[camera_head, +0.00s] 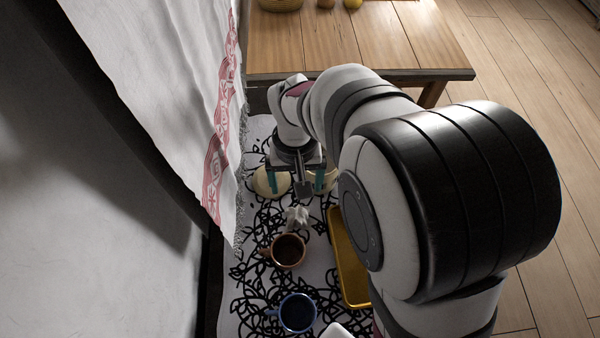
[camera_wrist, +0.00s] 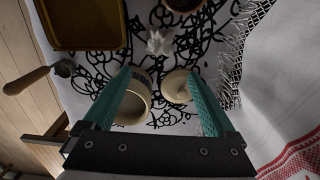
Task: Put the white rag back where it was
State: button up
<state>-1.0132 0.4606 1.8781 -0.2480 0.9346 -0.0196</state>
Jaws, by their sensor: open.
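A small crumpled white thing, which looks like the white rag (camera_head: 297,214), lies on the black-patterned white cloth just behind the brown mug (camera_head: 288,251). In the wrist view the rag (camera_wrist: 159,42) lies beyond my fingertips, apart from them. My gripper (camera_head: 296,184) is open and empty, with teal fingers, above the cloth. It also shows in the wrist view (camera_wrist: 159,74). A cream cup (camera_wrist: 133,100) and a cream rounded piece (camera_wrist: 177,86) show between the fingers. How close the fingers are to them I cannot tell.
A yellow tray (camera_head: 347,262) stands right of the mugs, and a blue mug (camera_head: 297,313) stands nearer. A wooden table (camera_head: 350,42) is at the back. A large white cloth with a red border (camera_head: 190,90) hangs at the left.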

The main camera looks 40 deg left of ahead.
jog(key=w+d+r+m, duration=0.1)
jog(key=d+r+m, duration=0.25)
jog(key=d, duration=0.45)
jog(key=w+d+r+m, duration=0.25)
jog(key=d+r, duration=0.25)
jog(key=d, duration=0.4)
jog(key=s+d+r+m+y, duration=0.1)
jog(key=s+d+m, duration=0.7)
jog(key=s+d, duration=0.3)
jog(key=shift+d+r+m+y, duration=0.3)
jog(key=shift+d+y, duration=0.1)
jog(key=shift+d, duration=0.15)
jog(key=shift+o, duration=0.7)
jog(key=w+a+r+m+g+y, duration=0.1)
jog(key=w+a+r+m+g, duration=0.1)
jog(key=w+a+r, duration=0.4)
jog(key=w+a+r+m+g, duration=0.1)
jog(key=a+r, duration=0.3)
jog(key=a, duration=0.4)
jog(key=x, duration=1)
jog(key=shift+a, duration=0.4)
jog(key=shift+w+r, duration=0.15)
